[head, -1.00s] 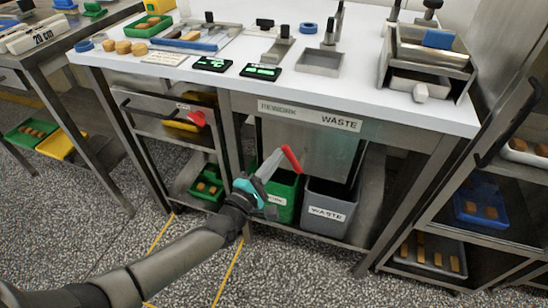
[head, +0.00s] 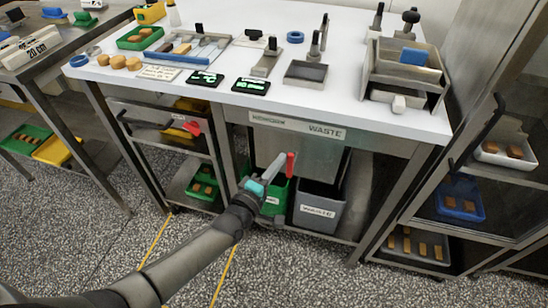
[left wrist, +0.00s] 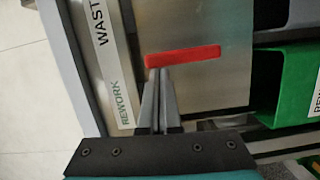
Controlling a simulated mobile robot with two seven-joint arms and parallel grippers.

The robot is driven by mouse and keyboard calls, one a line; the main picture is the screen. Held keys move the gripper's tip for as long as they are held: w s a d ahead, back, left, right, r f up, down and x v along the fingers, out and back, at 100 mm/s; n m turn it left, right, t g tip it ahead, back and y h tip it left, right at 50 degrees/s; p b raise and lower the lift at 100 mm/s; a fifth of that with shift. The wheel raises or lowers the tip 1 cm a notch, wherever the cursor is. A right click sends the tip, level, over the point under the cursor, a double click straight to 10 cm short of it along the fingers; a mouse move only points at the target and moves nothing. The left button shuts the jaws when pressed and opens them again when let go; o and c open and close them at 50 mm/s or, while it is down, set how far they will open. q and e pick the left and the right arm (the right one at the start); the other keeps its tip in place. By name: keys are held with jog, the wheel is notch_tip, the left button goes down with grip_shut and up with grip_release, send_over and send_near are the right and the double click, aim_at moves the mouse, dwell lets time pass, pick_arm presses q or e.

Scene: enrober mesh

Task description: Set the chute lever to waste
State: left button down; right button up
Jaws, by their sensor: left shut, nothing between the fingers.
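The chute lever is a red bar (head: 290,165) on the steel chute front (head: 325,160) under the bench; it stands near upright in the head view, below and between the words of the REWORK/WASTE label (head: 297,125). The lever also shows in the left wrist view (left wrist: 183,57), with the label (left wrist: 115,65) to its left. My left gripper (head: 281,157) is shut and empty. Its fingertips are at the left side of the lever near its upper end, touching or almost touching it. My right gripper is in neither view.
A green bin (head: 277,196) and a grey WASTE bin (head: 318,207) stand under the chute. The white bench top (head: 220,105) overhangs above, with trays and tools on it. A shelf rack (head: 440,215) stands to the right. The floor in front is open.

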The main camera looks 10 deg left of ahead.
aim_at(290, 165)
pick_arm(q)
jog(key=shift+d+r+m+g+y+p, duration=0.15)
jog(key=shift+d+m+p, duration=0.3)
jog(key=shift+m+p, duration=0.2)
jog(key=shift+d+r+m+g+y+p, duration=0.15)
jog(key=shift+d+m+p, duration=0.3)
jog(key=shift+m+p, duration=0.15)
jog(key=shift+d+m, duration=0.15)
jog(key=shift+m, duration=0.1)
jog(key=shift+s+d+m+p, duration=0.1)
jog(key=shift+d+m+p, duration=0.35)
jog(key=shift+m+p, duration=0.15)
jog(key=shift+d+f, duration=0.1)
jog(key=shift+d, duration=0.25)
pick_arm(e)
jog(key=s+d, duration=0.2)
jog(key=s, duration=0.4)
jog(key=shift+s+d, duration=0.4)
pick_arm(q)
jog(key=shift+d, duration=0.1)
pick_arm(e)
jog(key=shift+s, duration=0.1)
